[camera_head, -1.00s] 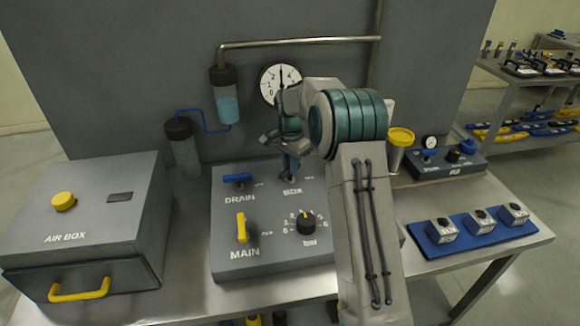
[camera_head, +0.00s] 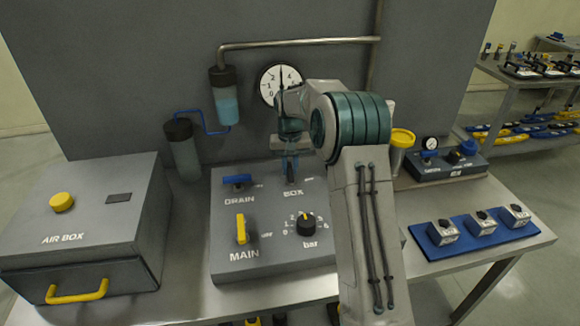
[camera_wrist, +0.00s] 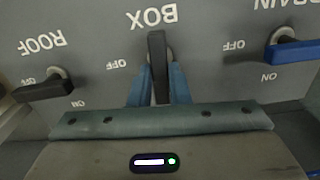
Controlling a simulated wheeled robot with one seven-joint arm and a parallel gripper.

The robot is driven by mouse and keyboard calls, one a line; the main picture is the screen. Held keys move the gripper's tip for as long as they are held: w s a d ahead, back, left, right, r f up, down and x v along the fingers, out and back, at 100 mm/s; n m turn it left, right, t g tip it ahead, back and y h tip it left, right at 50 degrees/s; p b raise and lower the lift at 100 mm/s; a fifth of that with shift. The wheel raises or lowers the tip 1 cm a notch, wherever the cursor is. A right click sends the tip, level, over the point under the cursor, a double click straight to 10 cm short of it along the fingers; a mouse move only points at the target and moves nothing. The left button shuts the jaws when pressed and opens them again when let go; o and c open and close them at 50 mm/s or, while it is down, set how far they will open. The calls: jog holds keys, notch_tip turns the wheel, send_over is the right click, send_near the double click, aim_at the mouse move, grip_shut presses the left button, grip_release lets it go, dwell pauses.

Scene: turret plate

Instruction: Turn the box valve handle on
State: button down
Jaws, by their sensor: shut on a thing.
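The box valve handle (camera_wrist: 157,60) is a dark lever under the BOX label in the wrist view. It points straight down the picture, away from the OFF mark at its left; its own ON mark is not visible. My gripper (camera_wrist: 158,88) has its blue fingers on both sides of the lever, shut on it. In the head view my gripper (camera_head: 291,167) reaches down to the panel (camera_head: 270,262) above the BOX label, and its fingers mostly hide the handle there.
The blue DRAIN handle (camera_head: 237,180) is left of my gripper, and the dark ROOF handle (camera_wrist: 42,90) is on its other side. The yellow MAIN handle (camera_head: 241,229) and bar knob (camera_head: 306,223) are nearer the front. A round gauge (camera_head: 280,80) is behind.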

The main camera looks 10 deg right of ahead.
aim_at(290, 170)
jog(key=shift+r+n, duration=0.1)
jog(key=shift+n, duration=0.5)
jog(key=c, duration=1.4)
grip_release()
jog(key=shift+o, duration=0.2)
notch_tip(290, 170, up, 14)
jog(key=b, duration=0.1)
